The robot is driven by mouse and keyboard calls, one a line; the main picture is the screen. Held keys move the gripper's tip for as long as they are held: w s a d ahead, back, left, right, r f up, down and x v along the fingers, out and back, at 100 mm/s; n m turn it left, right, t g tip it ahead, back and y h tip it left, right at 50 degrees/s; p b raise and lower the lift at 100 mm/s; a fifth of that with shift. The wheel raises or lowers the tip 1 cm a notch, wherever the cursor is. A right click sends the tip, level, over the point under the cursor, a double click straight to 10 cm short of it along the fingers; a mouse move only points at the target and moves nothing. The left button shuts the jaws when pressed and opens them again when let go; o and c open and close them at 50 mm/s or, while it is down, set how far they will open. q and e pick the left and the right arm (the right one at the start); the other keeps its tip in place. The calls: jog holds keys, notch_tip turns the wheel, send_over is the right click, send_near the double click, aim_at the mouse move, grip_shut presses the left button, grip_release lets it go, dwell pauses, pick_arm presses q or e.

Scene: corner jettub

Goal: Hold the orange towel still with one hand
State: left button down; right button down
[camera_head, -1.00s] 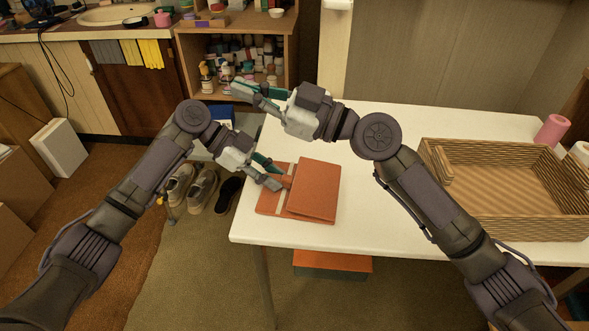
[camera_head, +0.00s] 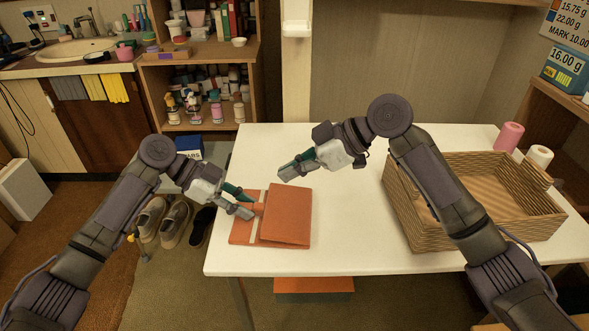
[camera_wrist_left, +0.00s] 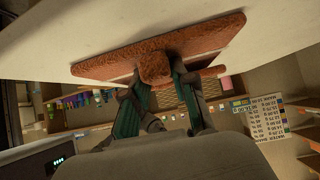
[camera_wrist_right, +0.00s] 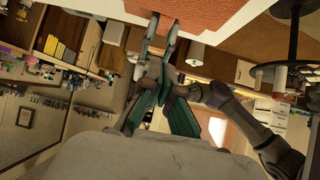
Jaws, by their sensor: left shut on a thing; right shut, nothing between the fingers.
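The orange towel (camera_head: 287,214) lies folded near the left part of the white table, with a pale stripe showing along its left portion. My left gripper (camera_head: 245,204) is shut on the towel's left side, on a raised fold. In the left wrist view the towel (camera_wrist_left: 215,38) has a bunched part between the fingertips (camera_wrist_left: 157,76). My right gripper (camera_head: 286,172) is shut and empty, just beyond the towel's far edge and apart from it. In the right wrist view its fingertips (camera_wrist_right: 162,25) are beside the towel (camera_wrist_right: 195,12).
A wicker basket (camera_head: 400,204) stands on the right of the white table (camera_head: 345,250), with a pink roll (camera_head: 508,137) and a white roll (camera_head: 539,154) behind it. The table between towel and basket is clear. Shoes (camera_head: 174,222) sit on the floor at the left.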

pick_arm(q)
jog(key=shift+s+a+f, duration=0.1)
jog(key=shift+f, duration=0.25)
pick_arm(e)
send_over(259, 206)
jog(key=d, duration=0.2)
notch_tip(259, 206, down, 4)
jog(key=shift+s+d+r, duration=0.15)
jog(key=f, duration=0.3)
jog(key=shift+a+f, duration=0.2)
jog(key=shift+a, duration=0.1)
jog(key=shift+a+f, duration=0.1)
jog(key=shift+f, duration=0.3)
jog(key=shift+a+f, duration=0.2)
jog(key=shift+f, duration=0.7)
notch_tip(259, 206, up, 5)
jog(key=shift+d+f, duration=0.1)
jog(key=shift+d, duration=0.05)
jog(key=v, duration=0.9)
jog(key=shift+r, duration=0.5)
